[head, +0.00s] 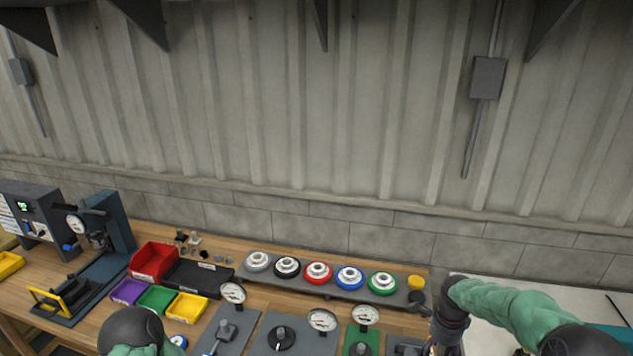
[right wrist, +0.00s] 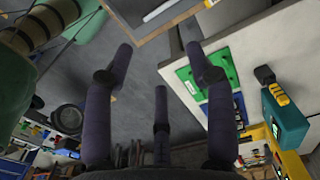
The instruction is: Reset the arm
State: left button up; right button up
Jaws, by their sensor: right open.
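My right arm comes in from the right in the head view, with its dark wrist and gripper (head: 441,340) pointing down at the right end of the bench. In the right wrist view the fingers of my right gripper (right wrist: 160,65) are spread apart with nothing between them.
The wooden bench (head: 200,243) carries a row of coloured discs on a grey rack (head: 335,292), dial gauges on plates, a red bin (head: 153,262), small coloured trays and a press (head: 116,222). A white surface (head: 478,287) lies right of it. A teal case (right wrist: 286,118) shows in the wrist view.

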jog(key=s+a+f+n+y, duration=0.2)
jog(key=s+a+f+n, duration=0.3)
jog(key=a+f, duration=0.3)
jog(key=s+a+f+n+y, duration=0.1)
jog(key=s+a+f+n, duration=0.4)
jog(key=f, duration=0.4)
jog(key=s+a+f+n+y, duration=0.1)
jog(key=s+a+f+n, duration=0.25)
jog(key=s, duration=0.55)
jog(key=s+a+f+n, duration=0.2)
jog(key=s+a+n, duration=0.25)
jog(key=s, duration=0.35)
pick_arm(q)
notch_tip(320, 180, down, 13)
jog(key=b, duration=1.3)
jog(key=shift+s, duration=0.3)
pick_arm(e)
notch_tip(320, 180, down, 12)
jog(key=w+a, duration=0.1)
jog(key=shift+w+a, duration=0.3)
